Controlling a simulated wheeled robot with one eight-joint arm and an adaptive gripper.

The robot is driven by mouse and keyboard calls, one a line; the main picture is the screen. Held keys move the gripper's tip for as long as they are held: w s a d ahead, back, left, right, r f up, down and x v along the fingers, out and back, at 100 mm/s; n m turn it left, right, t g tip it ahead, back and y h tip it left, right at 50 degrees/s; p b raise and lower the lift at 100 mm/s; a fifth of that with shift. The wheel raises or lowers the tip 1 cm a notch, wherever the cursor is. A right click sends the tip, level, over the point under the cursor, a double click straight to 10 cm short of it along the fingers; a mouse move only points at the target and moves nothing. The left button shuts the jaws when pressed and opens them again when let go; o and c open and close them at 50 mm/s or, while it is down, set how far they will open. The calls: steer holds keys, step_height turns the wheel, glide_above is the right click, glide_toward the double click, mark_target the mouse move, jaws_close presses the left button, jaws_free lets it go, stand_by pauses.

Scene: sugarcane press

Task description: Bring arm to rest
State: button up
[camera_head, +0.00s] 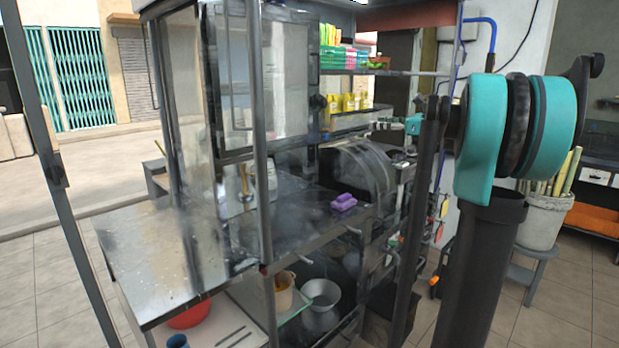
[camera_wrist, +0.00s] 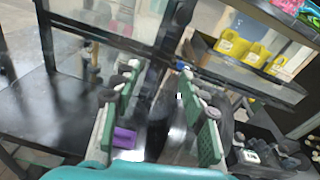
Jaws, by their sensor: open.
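My gripper (camera_wrist: 159,72) is open, its two green-padded fingers apart with nothing held between them. In the head view my gripper (camera_head: 378,125) is small and partly hidden behind a dark post, beside the press stall's shelves. My teal and black arm fills the right side of that view. A purple cloth or sponge (camera_head: 343,202) lies on the stall's metal counter (camera_head: 292,212), below and to the left of the gripper. In the wrist view the purple piece (camera_wrist: 124,138) shows beyond the left finger, apart from it.
Yellow packets (camera_head: 348,102) stand on a shelf close to the gripper, also in the wrist view (camera_wrist: 232,44). Metal posts and glass panels frame the stall. A metal bowl (camera_head: 320,294) sits below the counter. A pot of canes (camera_head: 545,215) stands at right. Tiled floor is clear at left.

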steer(key=s+a+f+n+g+h, duration=0.1)
steer(key=s+a+f+n+g, duration=0.15)
steer(key=s+f+n, duration=0.4)
steer(key=s+a+f+n+g+h, duration=0.15)
steer(key=s+a+f, duration=0.25)
steer(key=f, duration=0.5)
steer(key=s+a+f+n+g+h, duration=0.1)
steer(key=s+a+f+n+h, duration=0.2)
steer(key=s+f, duration=0.4)
steer(key=s+d+f+n+g+h, duration=0.1)
steer(key=s+d+f+n+h, duration=0.1)
steer(key=s+f+n, duration=0.5)
steer(key=s+d+f+n+g+h, duration=0.1)
steer(key=s+d+f+n+h, duration=0.2)
steer(key=s+f+n, duration=0.4)
steer(key=s+f+h, duration=0.1)
steer(key=s+f, duration=0.6)
steer(key=f, duration=0.1)
steer(key=shift+s+d+f, duration=0.15)
steer(key=shift+s+d, duration=0.05)
steer(key=shift+s, duration=0.05)
steer(key=shift+h, duration=0.25)
